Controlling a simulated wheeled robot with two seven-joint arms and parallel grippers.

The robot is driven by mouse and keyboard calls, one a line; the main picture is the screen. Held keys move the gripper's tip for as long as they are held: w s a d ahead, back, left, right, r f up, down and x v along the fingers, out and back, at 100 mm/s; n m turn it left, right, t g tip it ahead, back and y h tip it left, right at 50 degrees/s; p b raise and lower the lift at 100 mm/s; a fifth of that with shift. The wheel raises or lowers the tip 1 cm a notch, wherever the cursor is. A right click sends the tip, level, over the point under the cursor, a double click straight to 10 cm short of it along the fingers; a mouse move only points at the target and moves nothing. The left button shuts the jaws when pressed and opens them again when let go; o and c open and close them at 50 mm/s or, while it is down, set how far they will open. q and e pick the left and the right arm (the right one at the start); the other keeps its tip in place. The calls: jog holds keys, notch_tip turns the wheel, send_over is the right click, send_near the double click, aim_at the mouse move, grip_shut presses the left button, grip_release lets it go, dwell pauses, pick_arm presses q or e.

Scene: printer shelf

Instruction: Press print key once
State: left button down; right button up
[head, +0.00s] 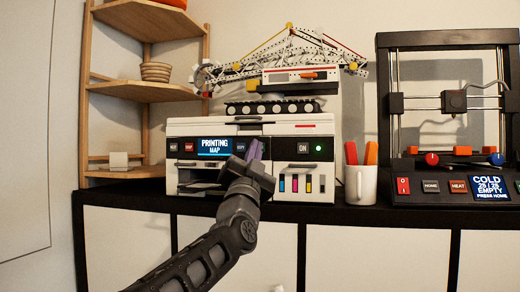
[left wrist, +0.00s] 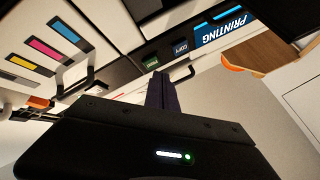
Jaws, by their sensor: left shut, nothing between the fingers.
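The white printer (head: 290,128) stands on the black shelf top. Its lit blue screen (head: 214,146) reads "PRINTING MAP"; the screen also shows upside down in the left wrist view (left wrist: 222,31). The dark green print key (left wrist: 151,61) is beside the copy key (left wrist: 180,47) in the left wrist view. In the head view my gripper hides the print key, while the copy key (head: 240,147) shows. My left gripper (head: 254,150) is shut and empty, its fingertips (left wrist: 158,75) close in front of the print key. Whether they touch it I cannot tell. My right gripper is out of view.
A white mug (head: 360,185) with orange-red sticks stands right of the printer. A 3D printer (head: 448,110) is further right. A crane model (head: 290,70) sits on the printer. A wooden corner shelf (head: 146,92) stands at left.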

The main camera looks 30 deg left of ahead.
pick_arm(q)
jog(key=s, duration=0.1)
jog(key=s+d+b, duration=0.1)
jog(key=s, duration=0.2)
jog(key=shift+s+d+b, duration=0.3)
jog(key=shift+d+b, duration=0.05)
dwell(0.8)
